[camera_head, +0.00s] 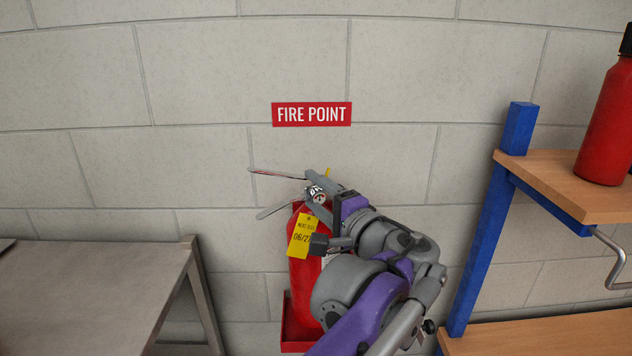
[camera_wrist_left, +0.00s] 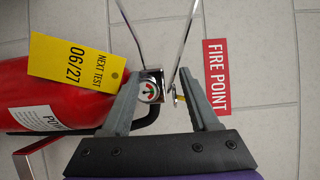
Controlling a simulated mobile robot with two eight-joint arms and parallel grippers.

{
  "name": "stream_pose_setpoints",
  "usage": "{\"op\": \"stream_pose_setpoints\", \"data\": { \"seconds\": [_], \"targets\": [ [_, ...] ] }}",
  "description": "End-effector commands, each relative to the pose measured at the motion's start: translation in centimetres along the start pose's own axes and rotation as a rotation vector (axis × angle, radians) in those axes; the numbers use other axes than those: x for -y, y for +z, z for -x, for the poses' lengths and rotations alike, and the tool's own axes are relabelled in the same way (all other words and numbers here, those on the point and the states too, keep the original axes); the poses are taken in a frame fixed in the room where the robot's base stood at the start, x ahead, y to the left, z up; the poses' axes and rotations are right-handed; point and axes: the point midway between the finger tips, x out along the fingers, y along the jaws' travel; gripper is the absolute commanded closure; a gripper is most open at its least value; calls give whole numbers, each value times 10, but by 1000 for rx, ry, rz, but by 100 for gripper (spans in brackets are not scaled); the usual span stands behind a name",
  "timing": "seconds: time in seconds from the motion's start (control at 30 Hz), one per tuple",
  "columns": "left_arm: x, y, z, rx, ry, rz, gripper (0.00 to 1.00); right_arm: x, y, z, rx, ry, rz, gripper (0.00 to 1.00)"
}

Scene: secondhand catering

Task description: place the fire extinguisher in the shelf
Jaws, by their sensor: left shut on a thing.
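The red fire extinguisher (camera_head: 301,268) with a yellow test tag stands upright at the wall, below the FIRE POINT sign, with a red bracket (camera_head: 297,339) at its base. My left gripper (camera_head: 319,190) is at its top, shut on the valve and handle part. In the left wrist view the gripper's fingers (camera_wrist_left: 168,92) lie either side of the valve with its gauge, and the red body (camera_wrist_left: 60,95) extends left. My arm hides part of the body. The shelf (camera_head: 560,180) with wooden boards and blue posts stands at the right. My right gripper is not in view.
Another red cylinder (camera_head: 606,130) with a black top stands on the upper shelf board at the right edge. A lower board (camera_head: 560,335) shows below. A grey table (camera_head: 90,295) stands at the left. The block wall is close behind the extinguisher.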

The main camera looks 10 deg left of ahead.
Motion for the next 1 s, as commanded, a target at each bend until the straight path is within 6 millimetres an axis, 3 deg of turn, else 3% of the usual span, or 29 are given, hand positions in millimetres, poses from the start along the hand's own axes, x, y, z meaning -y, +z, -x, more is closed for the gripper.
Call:
{"op": "stream_pose_setpoints", "data": {
  "seconds": [0.13,0.43,0.9,0.93,1.0],
  "targets": [
    [-3,0,0,0,-9,-1,100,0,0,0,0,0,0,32],
    [-33,0,0,0,-9,-1,100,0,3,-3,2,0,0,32],
    [-38,0,0,0,-9,-1,100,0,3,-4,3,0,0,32],
    [-43,-2,0,0,-1,1,37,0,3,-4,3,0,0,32],
    [-42,-1,0,0,-1,1,24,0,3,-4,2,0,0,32]
  ]
}}
